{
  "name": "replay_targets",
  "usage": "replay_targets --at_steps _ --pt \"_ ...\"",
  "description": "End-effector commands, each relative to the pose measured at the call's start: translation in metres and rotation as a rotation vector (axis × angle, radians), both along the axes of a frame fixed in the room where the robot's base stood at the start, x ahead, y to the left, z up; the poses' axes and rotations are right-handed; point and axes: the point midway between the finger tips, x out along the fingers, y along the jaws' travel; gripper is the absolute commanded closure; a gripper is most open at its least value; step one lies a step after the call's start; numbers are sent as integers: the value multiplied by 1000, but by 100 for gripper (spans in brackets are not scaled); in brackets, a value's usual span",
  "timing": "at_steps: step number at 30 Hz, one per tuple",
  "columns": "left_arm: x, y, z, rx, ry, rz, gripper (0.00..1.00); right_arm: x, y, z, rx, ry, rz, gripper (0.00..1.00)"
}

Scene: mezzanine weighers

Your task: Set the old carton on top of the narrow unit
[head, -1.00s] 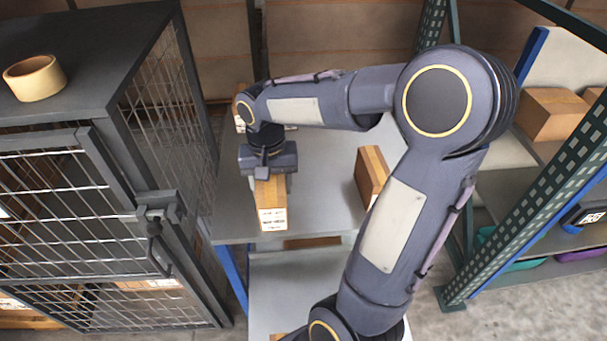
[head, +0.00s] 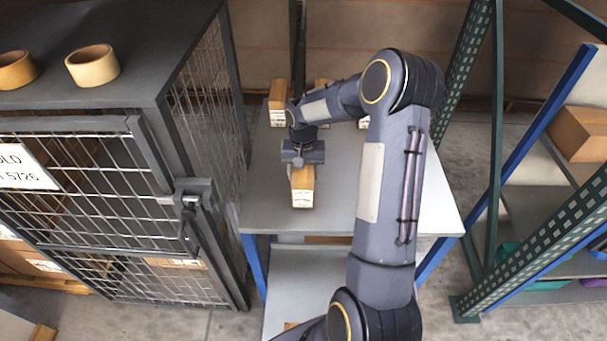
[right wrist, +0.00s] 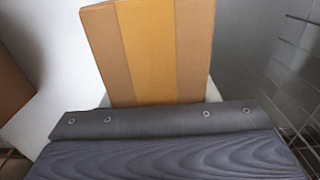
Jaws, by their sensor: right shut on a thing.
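A small brown carton (head: 302,188) with a paler tape stripe and a white printed label is gripped by my right gripper (head: 303,164). The gripper is shut on its upper end. In the right wrist view the carton (right wrist: 150,50) fills the top middle, its stripe running lengthwise. The carton is over the grey top of a shelving unit with blue legs (head: 262,205). I cannot tell whether it touches that surface. I cannot tell for sure which unit is the narrow one. My left gripper is out of view.
Other cartons (head: 279,92) stand at the back of the grey top, partly behind my arm. A mesh cage (head: 140,95) with tape rolls (head: 92,66) on it stands left. A green perforated post (head: 540,240) and a rack with a carton (head: 582,133) stand right.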

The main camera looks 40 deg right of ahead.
Motion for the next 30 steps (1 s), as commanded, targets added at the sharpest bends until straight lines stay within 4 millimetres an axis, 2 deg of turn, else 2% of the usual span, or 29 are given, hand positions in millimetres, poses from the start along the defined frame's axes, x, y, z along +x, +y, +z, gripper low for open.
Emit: replay_targets --at_steps 3,14,15,19,30 --pt "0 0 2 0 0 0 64 -1 0 -15 0 1 1 83" --pt "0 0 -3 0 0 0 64 0 0 -20 -1 -2 0 83" --pt "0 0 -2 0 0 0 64 0 0 -20 0 0 1 43" --pt "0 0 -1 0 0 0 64 -1 0 -20 0 0 0 26" --pt "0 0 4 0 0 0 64 -1 0 -14 0 0 -1 24"
